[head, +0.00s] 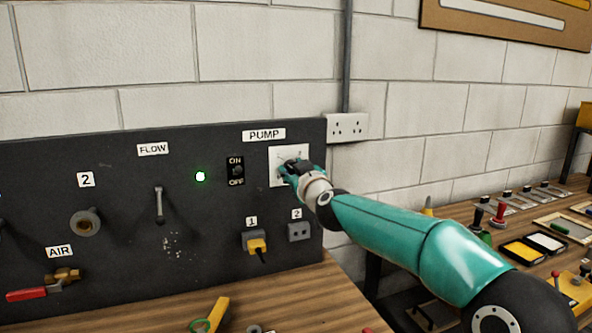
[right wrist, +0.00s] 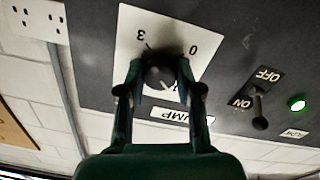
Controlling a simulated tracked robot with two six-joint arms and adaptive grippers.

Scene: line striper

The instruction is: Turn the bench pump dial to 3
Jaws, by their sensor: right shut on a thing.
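The pump dial is a black knob (right wrist: 158,76) on a white square plate (head: 276,165) below the PUMP label (head: 264,135) on the dark panel. My right gripper (head: 291,170) is at the plate and covers most of the dial in the head view. In the right wrist view, which is upside down, the gripper (right wrist: 161,78) is shut on the knob, one finger on each side. A 3 and a 0 show on the plate; the other marks are partly hidden. A pale line on the knob points towards the lower right of that view, away from the 3. My left gripper is out of view.
An ON/OFF switch (head: 236,171) and a lit green lamp (head: 200,176) are left of the plate. Below are sockets, one with a yellow plug (head: 257,246). A wall socket (head: 347,127) is to the right. Bench items stand at far right.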

